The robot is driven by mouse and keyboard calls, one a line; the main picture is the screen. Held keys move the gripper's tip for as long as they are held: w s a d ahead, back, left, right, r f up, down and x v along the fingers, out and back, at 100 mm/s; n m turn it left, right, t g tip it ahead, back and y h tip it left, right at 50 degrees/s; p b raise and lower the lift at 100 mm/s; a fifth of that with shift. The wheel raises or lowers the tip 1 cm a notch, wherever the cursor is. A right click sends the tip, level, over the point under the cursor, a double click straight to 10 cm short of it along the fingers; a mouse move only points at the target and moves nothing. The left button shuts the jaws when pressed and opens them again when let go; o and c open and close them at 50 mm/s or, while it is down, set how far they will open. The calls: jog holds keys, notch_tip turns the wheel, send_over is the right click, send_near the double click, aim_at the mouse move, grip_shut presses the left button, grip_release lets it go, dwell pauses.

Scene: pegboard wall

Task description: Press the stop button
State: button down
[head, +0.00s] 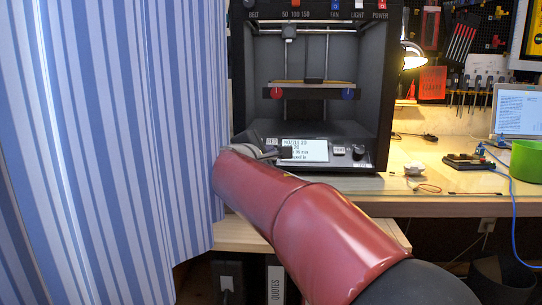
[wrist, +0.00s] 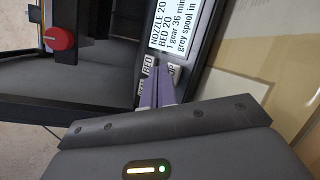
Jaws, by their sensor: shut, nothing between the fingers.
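The 3D printer (head: 385,90) stands on the bench with a control strip along its lower front. In the head view my gripper (head: 284,153) is at the left of the strip, and the stop button cannot be made out.
A lit display (head: 312,150) with print text sits right of my fingertips, then another button (head: 339,150) and a dark knob (head: 359,153). The print bed has a red knob (head: 276,93) and a blue knob (head: 348,94). A striped curtain (head: 110,120) hangs close on the left.

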jog(key=shift+s+r, duration=0.25)
jog(key=shift+r, duration=0.15)
jog(key=s+r+p, duration=0.1)
jog(key=s+r, duration=0.2)
jog(key=shift+s+a+r+p, duration=0.1)
jog(key=shift+r+p, duration=0.2)
jog(key=shift+p, duration=0.05)
dwell(0.6)
